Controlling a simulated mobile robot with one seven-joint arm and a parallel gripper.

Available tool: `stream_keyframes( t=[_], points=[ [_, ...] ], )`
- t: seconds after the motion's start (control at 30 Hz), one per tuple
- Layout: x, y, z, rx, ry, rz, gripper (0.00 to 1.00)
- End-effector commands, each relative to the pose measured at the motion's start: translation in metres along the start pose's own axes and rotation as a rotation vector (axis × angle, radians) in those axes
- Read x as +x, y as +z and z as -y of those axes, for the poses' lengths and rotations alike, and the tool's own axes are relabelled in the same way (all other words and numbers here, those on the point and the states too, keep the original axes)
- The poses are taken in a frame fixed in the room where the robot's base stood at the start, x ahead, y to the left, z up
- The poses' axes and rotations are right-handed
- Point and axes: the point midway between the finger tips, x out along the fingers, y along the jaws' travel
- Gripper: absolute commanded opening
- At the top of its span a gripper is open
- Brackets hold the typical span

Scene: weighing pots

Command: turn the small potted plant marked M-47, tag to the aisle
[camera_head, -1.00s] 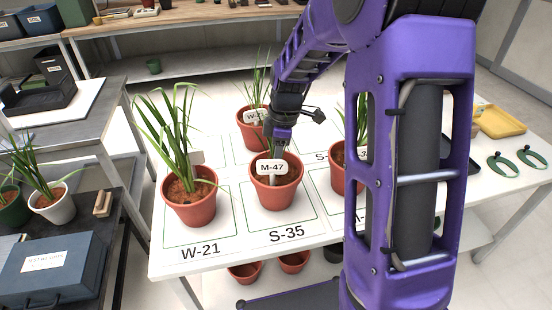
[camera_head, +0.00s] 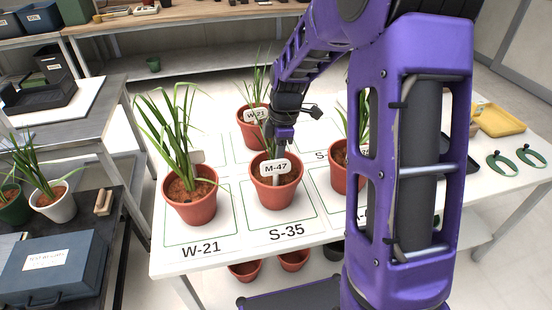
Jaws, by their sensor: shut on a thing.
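The small potted plant marked M-47 (camera_head: 272,196) is a terracotta pot standing upright on the table square printed S-35. Its white tag (camera_head: 276,168) faces the camera and reads M-47. My gripper (camera_head: 284,142) reaches down from above and behind the tag and is shut on the M-47 plant. The fingertips are largely hidden, so I cannot tell which part they grip.
A potted plant (camera_head: 190,207) stands close on the left, on the square W-21. A pot tagged W-21 (camera_head: 247,133) is behind. Another pot (camera_head: 340,180) stands right, partly behind my arm. A yellow tray (camera_head: 502,121) lies far right.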

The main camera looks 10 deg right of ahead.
Motion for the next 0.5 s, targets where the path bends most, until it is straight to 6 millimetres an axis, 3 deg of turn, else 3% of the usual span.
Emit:
stream_keyframes(
  t=[0.27, 0.3, 0.43, 0.5],
  points=[
    [-0.0006, -0.0001, -0.0009, 0.000, 0.003, 0.000, 0.00],
    [-0.0006, 0.0000, -0.0009, 0.000, 0.003, 0.000, 0.42],
    [-0.0002, 0.0000, -0.0007, 0.000, 0.002, 0.000, 0.66],
    [0.0001, 0.0001, -0.0005, 0.001, 0.002, 0.000, 0.70]
  ],
)
